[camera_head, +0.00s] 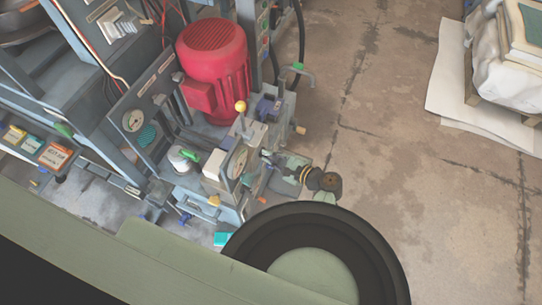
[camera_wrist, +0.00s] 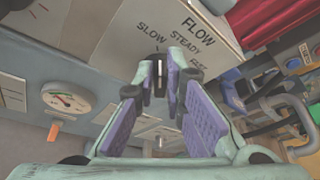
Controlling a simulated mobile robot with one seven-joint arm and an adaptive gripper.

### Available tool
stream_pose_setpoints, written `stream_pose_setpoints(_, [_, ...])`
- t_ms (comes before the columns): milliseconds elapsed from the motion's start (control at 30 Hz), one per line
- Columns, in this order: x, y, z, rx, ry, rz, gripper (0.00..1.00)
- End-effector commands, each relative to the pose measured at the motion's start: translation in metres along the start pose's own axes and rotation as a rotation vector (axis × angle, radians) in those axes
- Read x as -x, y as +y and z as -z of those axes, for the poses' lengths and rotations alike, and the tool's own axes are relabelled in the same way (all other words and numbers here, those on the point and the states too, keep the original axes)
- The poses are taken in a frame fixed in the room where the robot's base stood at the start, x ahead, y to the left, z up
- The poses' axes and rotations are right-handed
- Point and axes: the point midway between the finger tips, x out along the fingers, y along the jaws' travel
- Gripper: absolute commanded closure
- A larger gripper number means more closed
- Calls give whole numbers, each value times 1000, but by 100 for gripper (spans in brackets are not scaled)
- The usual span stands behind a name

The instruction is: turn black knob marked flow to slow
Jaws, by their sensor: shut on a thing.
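In the wrist view, the black knob (camera_wrist: 160,84) sits on a pale panel below the printed word FLOW (camera_wrist: 198,31). SLOW is printed above it, STEADY to the upper right, and a third, partly hidden word to the right. A white line on the knob runs nearly upright in the picture; its exact setting is hard to tell. My gripper (camera_wrist: 161,78), with green fingers and purple pads, is shut on the knob, one finger on each side. The fingers cover part of the knob. In the head view, my arm hides most of my gripper, and the knob cannot be made out.
A round gauge (camera_wrist: 67,100) is left of the fingers, with an orange part below it. Bent pipes (camera_wrist: 285,112) and blue parts stand at right. In the head view, a red motor (camera_head: 214,60) stands behind the controls; open floor (camera_head: 400,160) lies to the right.

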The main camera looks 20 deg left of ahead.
Motion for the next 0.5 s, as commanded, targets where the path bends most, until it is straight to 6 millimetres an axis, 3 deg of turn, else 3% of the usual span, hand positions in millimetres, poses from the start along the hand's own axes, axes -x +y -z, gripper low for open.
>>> stream_pose_setpoints(500, [0, 4, 0, 110, -1, 44, 100])
